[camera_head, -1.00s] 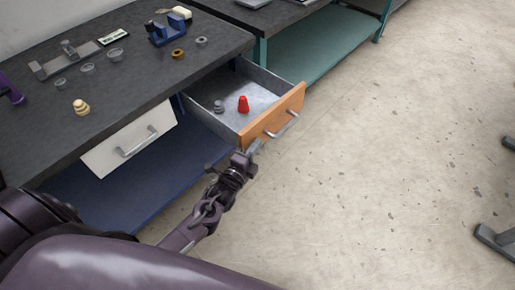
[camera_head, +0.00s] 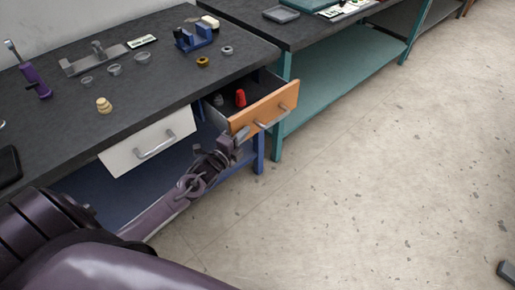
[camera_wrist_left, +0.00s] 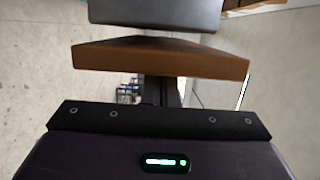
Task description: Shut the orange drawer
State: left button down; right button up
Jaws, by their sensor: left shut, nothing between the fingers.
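The orange drawer (camera_head: 280,103) is partly open under the dark tabletop, its orange front standing out from the desk. A red part (camera_head: 240,98) and a small grey part (camera_head: 219,100) are inside it. My left gripper (camera_head: 238,139) is shut and empty at the near left end of the orange front. In the left wrist view, the shut fingers (camera_wrist_left: 160,88) reach up to the orange front (camera_wrist_left: 160,58) and seem to touch it; the exact contact is hidden. My right gripper is not in view.
A white drawer (camera_head: 150,146) is left of the orange one and looks shut. The dark tabletop (camera_head: 150,95) holds a blue holder (camera_head: 194,39), a purple tool (camera_head: 38,82) and small rings. A teal-legged bench (camera_head: 340,75) stands behind.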

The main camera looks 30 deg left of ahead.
pick_arm(q)
jog(key=a, duration=0.1)
jog(key=w+a+b, duration=0.1)
jog(key=a, duration=0.3)
jog(key=shift+w+f, duration=0.1)
jog(key=shift+w, duration=0.3)
jog(key=shift+w+a+b, duration=0.2)
jog(key=shift+a+b, duration=0.15)
jog(key=shift+a, duration=0.1)
